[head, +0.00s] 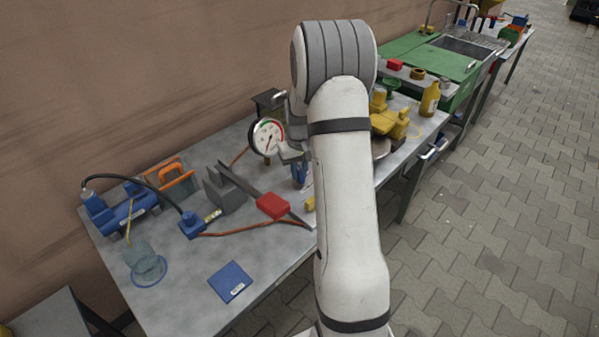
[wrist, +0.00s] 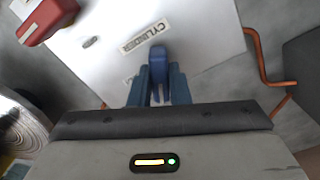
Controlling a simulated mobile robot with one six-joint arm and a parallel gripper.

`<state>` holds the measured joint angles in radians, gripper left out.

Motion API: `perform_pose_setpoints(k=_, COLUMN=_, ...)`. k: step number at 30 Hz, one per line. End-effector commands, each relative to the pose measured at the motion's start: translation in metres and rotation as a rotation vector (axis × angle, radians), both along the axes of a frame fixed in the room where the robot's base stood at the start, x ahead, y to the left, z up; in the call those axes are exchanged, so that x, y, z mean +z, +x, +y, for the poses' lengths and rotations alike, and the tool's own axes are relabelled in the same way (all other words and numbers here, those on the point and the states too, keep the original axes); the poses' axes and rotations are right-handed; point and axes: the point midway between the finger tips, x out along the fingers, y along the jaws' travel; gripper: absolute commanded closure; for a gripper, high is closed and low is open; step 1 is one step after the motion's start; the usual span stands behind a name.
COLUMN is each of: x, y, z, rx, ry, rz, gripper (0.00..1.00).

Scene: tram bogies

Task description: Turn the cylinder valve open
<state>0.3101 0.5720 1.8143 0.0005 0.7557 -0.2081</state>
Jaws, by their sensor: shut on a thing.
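In the wrist view the valve's blue handle (wrist: 158,60) stands over a pale plate (wrist: 205,30) with a label reading CYLINDER (wrist: 146,37). My gripper (wrist: 158,84) has its two blue fingers shut on the handle, one on each side. A second label beneath is partly covered by the fingers. In the head view my arm hides most of the valve and gripper. A small blue part (head: 300,173) shows left of the arm, but I cannot tell whether it is handle or finger. A round gauge (head: 267,137) stands close by.
A red block (head: 272,205), grey vise-like tool (head: 225,190), copper-coloured hose (head: 250,226), blue pump (head: 125,210) and blue box (head: 230,281) lie on the grey bench (head: 185,290). Yellow parts (head: 392,122) and a yellow bottle (head: 430,98) stand right of my arm.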

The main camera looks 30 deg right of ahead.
Motion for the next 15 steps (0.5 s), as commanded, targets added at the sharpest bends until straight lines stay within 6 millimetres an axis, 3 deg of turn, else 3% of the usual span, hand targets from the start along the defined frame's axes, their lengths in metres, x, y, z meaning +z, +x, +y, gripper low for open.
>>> perform_pose_setpoints(k=15, x=0.0003, y=0.0004, z=-0.0002, rx=0.376, ry=-0.002, rz=-0.001, gripper=1.00)
